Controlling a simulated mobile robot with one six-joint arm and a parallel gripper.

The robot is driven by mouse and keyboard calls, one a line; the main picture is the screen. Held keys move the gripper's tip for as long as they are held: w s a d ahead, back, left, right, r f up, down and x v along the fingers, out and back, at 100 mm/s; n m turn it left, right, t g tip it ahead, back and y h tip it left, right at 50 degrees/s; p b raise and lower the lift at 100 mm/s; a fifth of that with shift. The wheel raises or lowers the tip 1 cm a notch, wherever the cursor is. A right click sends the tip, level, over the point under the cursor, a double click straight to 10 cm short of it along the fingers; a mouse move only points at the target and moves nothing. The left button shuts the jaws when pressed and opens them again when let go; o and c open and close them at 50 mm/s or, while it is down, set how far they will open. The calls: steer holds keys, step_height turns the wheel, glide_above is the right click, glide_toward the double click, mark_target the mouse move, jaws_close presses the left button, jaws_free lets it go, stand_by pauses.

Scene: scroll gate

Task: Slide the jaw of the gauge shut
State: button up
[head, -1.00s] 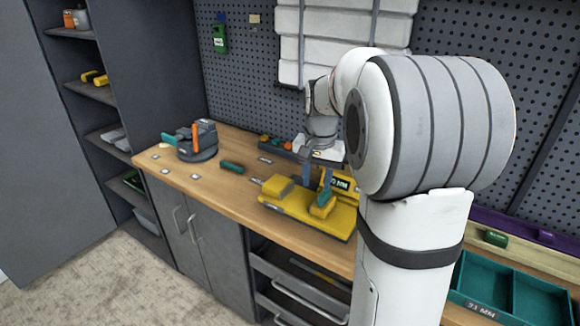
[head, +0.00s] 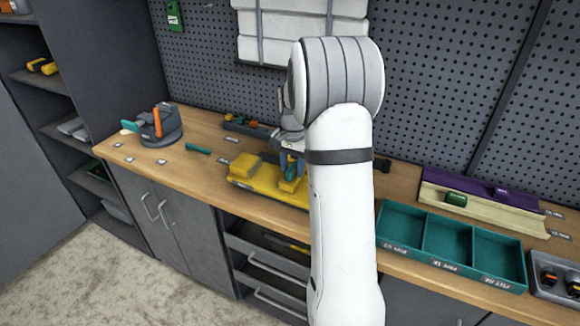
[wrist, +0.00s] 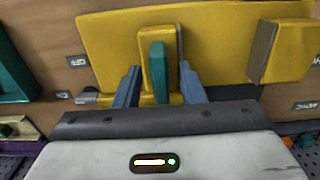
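The gauge is yellow and lies on the workbench, its base plate (head: 262,185) left of my arm in the head view. In the wrist view its plate (wrist: 105,40) fills the top. Its sliding jaw (wrist: 150,58) carries an upright teal handle (wrist: 160,72). A fixed yellow block with a grey face (wrist: 280,52) stands to the right, a clear gap away from the sliding jaw. My gripper (wrist: 160,78) is open, its two blue-grey fingers on either side of the teal handle, with visible gaps. In the head view my arm partly hides the gauge and gripper (head: 290,160).
A teal tray with three compartments (head: 437,213) stands to the right on the bench. Behind it lies a purple and cream rail (head: 470,200) with a green piece (head: 456,198). A grey stand with an orange part (head: 160,128) is at the far left. Pegboard closes the back.

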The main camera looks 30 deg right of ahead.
jaws_close()
stand_by(0.4)
